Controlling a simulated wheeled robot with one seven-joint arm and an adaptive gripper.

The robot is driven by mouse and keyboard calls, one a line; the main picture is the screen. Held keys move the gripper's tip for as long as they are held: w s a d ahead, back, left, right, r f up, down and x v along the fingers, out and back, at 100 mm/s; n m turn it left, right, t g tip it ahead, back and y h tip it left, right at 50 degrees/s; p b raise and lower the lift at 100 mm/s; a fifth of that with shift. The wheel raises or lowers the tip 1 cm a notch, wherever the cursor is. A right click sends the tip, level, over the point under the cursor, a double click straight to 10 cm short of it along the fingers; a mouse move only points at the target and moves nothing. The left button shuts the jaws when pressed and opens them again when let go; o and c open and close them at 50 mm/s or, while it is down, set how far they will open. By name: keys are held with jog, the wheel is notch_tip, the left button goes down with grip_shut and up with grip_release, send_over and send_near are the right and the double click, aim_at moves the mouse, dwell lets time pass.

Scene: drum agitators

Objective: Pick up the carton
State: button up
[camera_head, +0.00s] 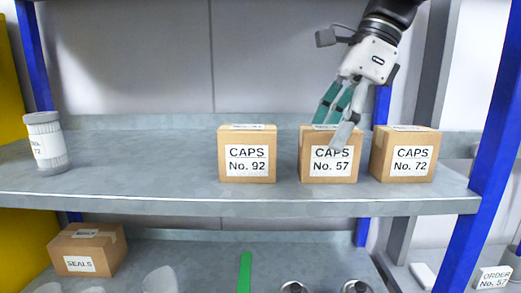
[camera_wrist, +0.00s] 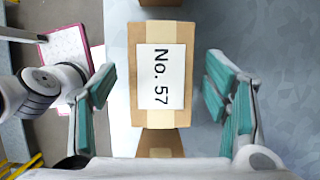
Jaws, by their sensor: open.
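Three brown cartons stand in a row on the upper shelf, with white labels reading CAPS No. 92 (camera_head: 233,168), CAPS No. 57 (camera_head: 315,176) and CAPS No. 72 (camera_head: 397,170). My gripper (camera_head: 338,118) reaches down from the upper right over the No. 57 carton, and part of it hides that carton's top and upper front. In the wrist view, the top of the No. 57 carton (camera_wrist: 160,118) lies between the open green-padded fingers of my gripper (camera_wrist: 163,90). Gaps show on both sides, and nothing is held.
The No. 72 carton stands close to the right of No. 57; a wider gap separates No. 92. A white jar (camera_head: 46,145) stands at the shelf's left. A SEALS box (camera_head: 87,252) is on the lower shelf. A blue post (camera_head: 490,160) bounds the right. An ORDER No. 57 card (camera_head: 494,278) shows lower right.

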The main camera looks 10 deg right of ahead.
aim_at(319, 153)
jog(key=shift+x, duration=2.35)
jog(key=c, duration=1.4)
